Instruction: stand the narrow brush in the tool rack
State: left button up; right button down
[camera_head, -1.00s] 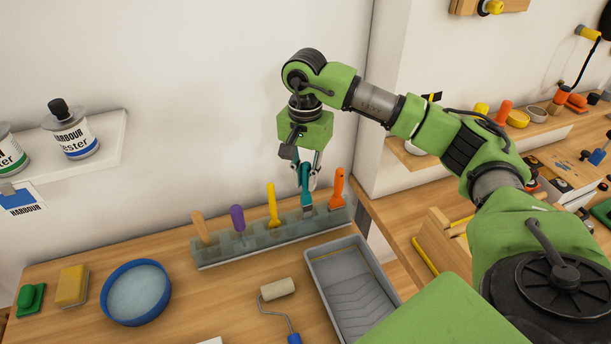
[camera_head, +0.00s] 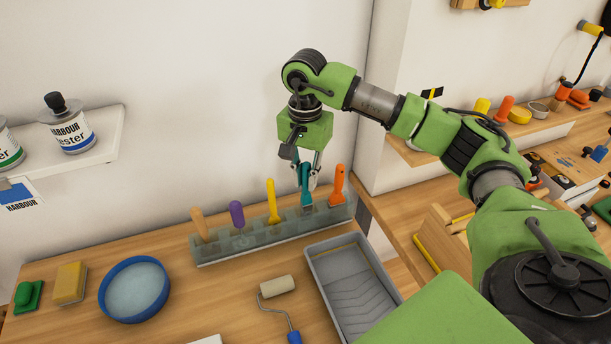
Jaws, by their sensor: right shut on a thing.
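The narrow brush (camera_head: 306,189) has a teal handle and points bristle end down. My right gripper (camera_head: 308,176) is shut on its handle, above the right part of the tool rack (camera_head: 222,255). The rack is a long, translucent grey-green holder along the wall. The brush's lower end is down in a rack slot between a yellow-handled tool (camera_head: 272,202) and an orange-handled tool (camera_head: 337,187). Whether it touches the slot bottom is hidden. My left gripper is out of view.
A wooden-handled tool (camera_head: 200,225) and a purple-handled tool (camera_head: 237,216) stand in the rack's left slots. A grey paint tray (camera_head: 350,275), a roller (camera_head: 277,287), a blue-rimmed bowl (camera_head: 134,290) and a yellow sponge (camera_head: 70,283) lie in front.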

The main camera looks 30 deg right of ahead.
aim_at(306, 194)
jog(key=shift+f+b, duration=1.2)
jog(key=shift+f, duration=0.45)
jog(key=c, duration=1.9)
grip_release()
jog(key=shift+r, duration=0.1)
notch_tip(306, 194, up, 12)
